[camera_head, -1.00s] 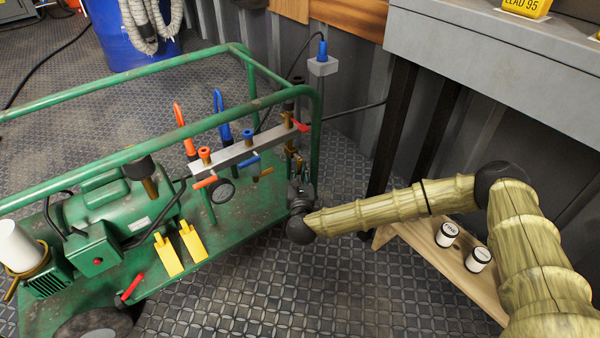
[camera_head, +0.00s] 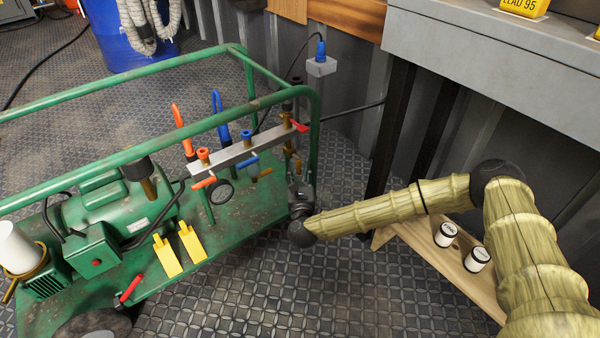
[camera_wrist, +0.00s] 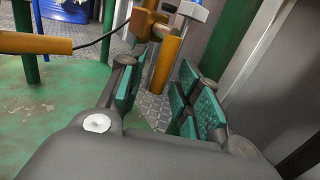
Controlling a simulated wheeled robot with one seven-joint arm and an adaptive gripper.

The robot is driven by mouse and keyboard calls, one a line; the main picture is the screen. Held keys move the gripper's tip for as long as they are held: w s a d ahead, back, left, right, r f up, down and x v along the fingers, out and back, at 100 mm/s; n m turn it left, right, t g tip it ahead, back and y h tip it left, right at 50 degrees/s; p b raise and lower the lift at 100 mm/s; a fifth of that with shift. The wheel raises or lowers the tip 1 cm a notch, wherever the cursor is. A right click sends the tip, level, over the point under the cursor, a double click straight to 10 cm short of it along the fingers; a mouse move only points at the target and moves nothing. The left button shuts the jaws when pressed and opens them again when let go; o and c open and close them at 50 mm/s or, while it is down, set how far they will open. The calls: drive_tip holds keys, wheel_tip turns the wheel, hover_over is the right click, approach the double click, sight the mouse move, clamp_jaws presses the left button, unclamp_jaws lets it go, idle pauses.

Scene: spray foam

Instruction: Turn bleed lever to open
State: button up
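The grey manifold bar (camera_head: 237,152) on the green cart carries a red lever (camera_head: 300,127) at its right end, with an orange lever (camera_head: 204,183) and a blue lever (camera_head: 247,162) along it. I cannot tell for certain which is the bleed lever. Brass fittings hang below the bar's right end. My gripper (camera_head: 301,190) is just below these fittings in the head view. In the wrist view, my gripper (camera_wrist: 162,72) is open, with green-padded fingers apart. A brass vertical piece (camera_wrist: 165,64) shows between and beyond the fingertips; contact cannot be made out.
The green cart frame (camera_head: 314,130) rises close beside my gripper. A brass-coloured horizontal bar (camera_wrist: 35,43) is at left in the wrist view. A grey table (camera_head: 500,60) and a wooden board (camera_head: 455,262) with two small canisters lie to the right.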

drive_tip(key=s, duration=0.8)
drive_tip(key=shift+d+f, duration=0.15)
drive_tip(key=shift+f, duration=0.15)
idle(0.3)
